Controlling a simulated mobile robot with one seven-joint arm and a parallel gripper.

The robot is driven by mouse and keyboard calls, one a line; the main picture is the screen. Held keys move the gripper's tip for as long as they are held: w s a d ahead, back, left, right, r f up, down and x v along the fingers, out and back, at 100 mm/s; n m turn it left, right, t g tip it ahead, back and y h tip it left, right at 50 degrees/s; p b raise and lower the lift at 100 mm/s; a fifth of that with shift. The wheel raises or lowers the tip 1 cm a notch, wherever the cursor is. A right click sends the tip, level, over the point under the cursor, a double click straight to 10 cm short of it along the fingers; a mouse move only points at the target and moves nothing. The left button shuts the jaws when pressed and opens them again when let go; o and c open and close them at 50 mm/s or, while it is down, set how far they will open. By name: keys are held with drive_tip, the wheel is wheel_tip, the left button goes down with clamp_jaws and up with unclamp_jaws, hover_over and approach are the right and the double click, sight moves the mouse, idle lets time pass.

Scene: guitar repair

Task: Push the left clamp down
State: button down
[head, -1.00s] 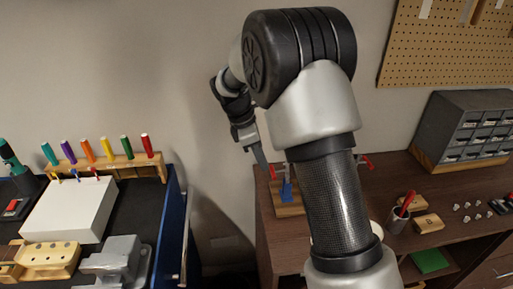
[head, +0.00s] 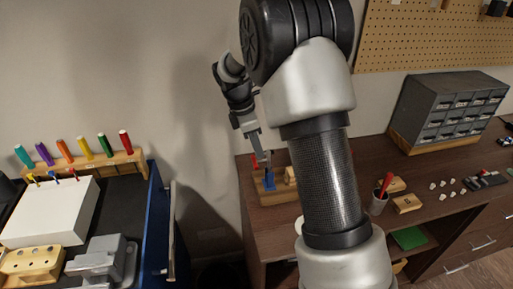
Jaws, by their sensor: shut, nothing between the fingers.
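The left clamp shows as a small red handle (head: 256,161) beside a blue part (head: 269,184), on a wooden block (head: 266,197) at the left end of the brown bench. My gripper (head: 263,162) is shut and empty, pointing down just above the blue part and right next to the red handle. I cannot tell whether it touches the clamp. My own arm hides the right part of the wooden block and anything behind it.
The brown bench (head: 343,172) carries a grey drawer cabinet (head: 450,112), a cup with a red item (head: 379,204) and small wooden blocks. On the left, a blue cart (head: 157,225) holds a screwdriver rack (head: 125,163) and a grey vise (head: 103,262). A gap separates cart and bench.

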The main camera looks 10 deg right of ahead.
drive_tip(key=shift+d+r+y+p, duration=0.2)
drive_tip(key=shift+d+y+p, duration=0.25)
drive_tip(key=shift+y, duration=0.45)
drive_tip(key=shift+d+r+y, duration=0.1)
drive_tip(key=shift+d+y, duration=0.1)
drive_tip(key=shift+y, duration=0.1)
drive_tip(key=shift+d+r+p, duration=0.15)
drive_tip(key=shift+d+p, duration=0.55)
drive_tip(key=shift+p, duration=0.15)
drive_tip(key=d+f+y+b, duration=0.1)
drive_tip(key=d+y, duration=0.2)
drive_tip(key=d+f+y+b, duration=0.1)
drive_tip(key=d+f+y, duration=0.1)
drive_tip(key=d+y, duration=0.1)
drive_tip(key=d+f+y+b, duration=0.1)
drive_tip(key=d+y, duration=0.2)
drive_tip(key=y, duration=0.1)
drive_tip(key=shift+d+f, duration=0.2)
drive_tip(key=shift+d, duration=0.15)
drive_tip(key=shift+d+f+y+b, duration=0.25)
drive_tip(key=shift+y+b, duration=0.35)
drive_tip(key=shift+d+f+b, duration=0.7)
drive_tip(key=shift+f+b, duration=0.2)
drive_tip(key=shift+b, duration=0.6)
